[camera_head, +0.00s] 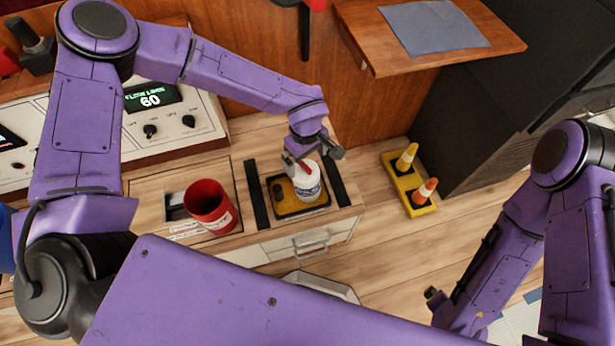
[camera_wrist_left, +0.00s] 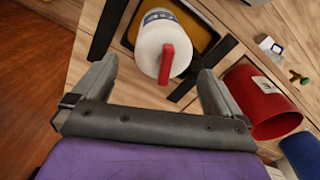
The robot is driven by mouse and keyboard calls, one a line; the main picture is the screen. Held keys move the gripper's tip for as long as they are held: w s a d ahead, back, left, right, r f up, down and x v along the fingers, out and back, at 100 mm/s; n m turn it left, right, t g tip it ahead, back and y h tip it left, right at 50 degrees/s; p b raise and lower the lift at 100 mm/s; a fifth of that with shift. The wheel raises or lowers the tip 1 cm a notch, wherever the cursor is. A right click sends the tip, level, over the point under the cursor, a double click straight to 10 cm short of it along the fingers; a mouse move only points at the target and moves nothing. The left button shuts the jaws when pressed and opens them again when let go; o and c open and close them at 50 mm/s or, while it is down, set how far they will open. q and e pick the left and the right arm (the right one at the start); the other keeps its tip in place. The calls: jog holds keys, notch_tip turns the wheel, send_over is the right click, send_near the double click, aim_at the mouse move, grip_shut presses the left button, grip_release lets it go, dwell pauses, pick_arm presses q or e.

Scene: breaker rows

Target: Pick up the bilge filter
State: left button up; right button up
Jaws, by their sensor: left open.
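The bilge filter looks to be the white canister with a blue label and a red handle on top (camera_head: 308,184). It stands upright on a yellow pad in a black-rimmed tray (camera_head: 281,208) on the counter. In the left wrist view the filter (camera_wrist_left: 152,42) shows from above, its red handle pointing toward my gripper. My left gripper (camera_head: 308,156) is open just above the filter's top. In the wrist view its fingers (camera_wrist_left: 158,72) are spread either side of the red handle, with no visible contact. My right arm is at the lower right; its jaws cannot be made out.
A red cup (camera_head: 210,206) stands left of the tray. Black strips flank the tray. A control panel (camera_head: 160,122) is behind to the left. A yellow holder with two small cones (camera_head: 410,184) is on the floor to the right. A wooden shelf (camera_head: 490,45) juts out above.

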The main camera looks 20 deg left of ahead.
aim_at(307, 181)
pick_arm(q)
notch_tip(307, 181, down, 6)
jog(key=shift+w+d+r, duration=0.1)
jog(key=shift+w+d, duration=0.05)
jog(key=c, duration=1.7)
